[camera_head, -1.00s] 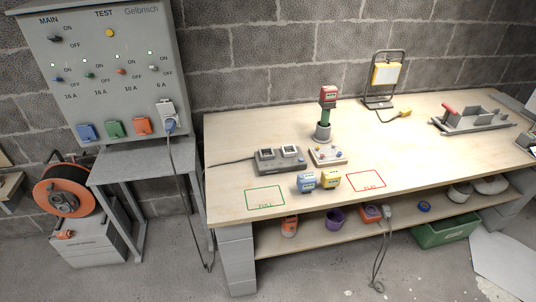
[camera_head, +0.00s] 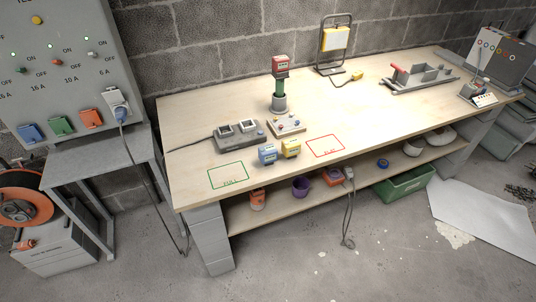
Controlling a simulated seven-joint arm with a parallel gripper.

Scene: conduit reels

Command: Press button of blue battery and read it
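The blue battery (camera_head: 267,154) stands on the workbench (camera_head: 200,125) near its front edge. A yellow battery (camera_head: 291,148) stands close to its right. The blue battery's button and any lit indicator are too small to make out. My gripper is not in view.
A green-outlined rectangle (camera_head: 228,175) lies left of the batteries and a red-outlined one (camera_head: 325,146) right. Behind them are a dark two-bay charger (camera_head: 239,136), a small switch box (camera_head: 287,125) and a red-and-green device (camera_head: 280,84) in a grey holder. A panel (camera_head: 60,70) stands left.

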